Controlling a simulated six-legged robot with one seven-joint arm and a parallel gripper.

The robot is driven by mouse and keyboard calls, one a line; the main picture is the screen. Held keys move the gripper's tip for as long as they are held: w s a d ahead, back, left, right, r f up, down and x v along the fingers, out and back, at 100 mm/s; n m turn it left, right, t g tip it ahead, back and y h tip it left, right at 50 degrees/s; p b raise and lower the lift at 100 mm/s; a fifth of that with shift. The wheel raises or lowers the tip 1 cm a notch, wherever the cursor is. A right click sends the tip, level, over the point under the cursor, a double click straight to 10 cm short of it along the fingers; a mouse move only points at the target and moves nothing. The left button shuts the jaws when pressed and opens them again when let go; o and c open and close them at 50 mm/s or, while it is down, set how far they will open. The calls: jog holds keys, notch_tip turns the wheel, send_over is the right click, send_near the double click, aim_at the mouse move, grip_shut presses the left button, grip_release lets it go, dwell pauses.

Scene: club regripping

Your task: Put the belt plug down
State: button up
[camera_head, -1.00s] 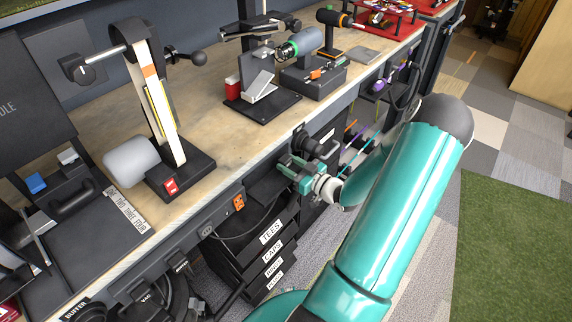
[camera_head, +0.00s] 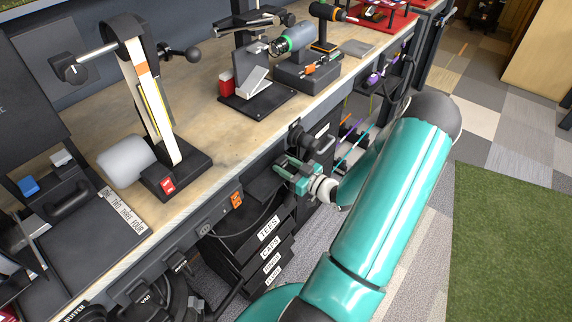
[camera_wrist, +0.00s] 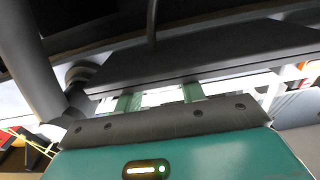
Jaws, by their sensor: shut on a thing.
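My gripper (camera_head: 286,166) is at the front edge of the workbench, below the top, with its green fingers pointing left toward the bench front. It is shut on a dark piece, which I take to be the belt plug (camera_wrist: 210,50). In the wrist view this piece is a broad dark grey slab across the green fingers, with a thin dark cord rising from it. In the head view the plug is small and dark against the dark bench front, and its outline is hard to tell. The belt sander (camera_head: 150,95) stands upright on the bench, with a red switch on its base.
An orange socket (camera_head: 237,200) is on the bench front, left of my gripper. A black round fitting (camera_head: 300,137) is close beside the gripper. Labelled black drawers (camera_head: 268,245) are below. A looped dark cable hangs near them. Bare wooden top (camera_head: 215,120) lies right of the sander.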

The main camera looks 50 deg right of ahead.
jog(key=o, duration=1.3)
jog(key=shift+r, duration=0.2)
jog(key=s, duration=0.8)
jog(key=s+d, duration=0.1)
jog(key=s, duration=0.3)
jog(key=shift+r, duration=0.4)
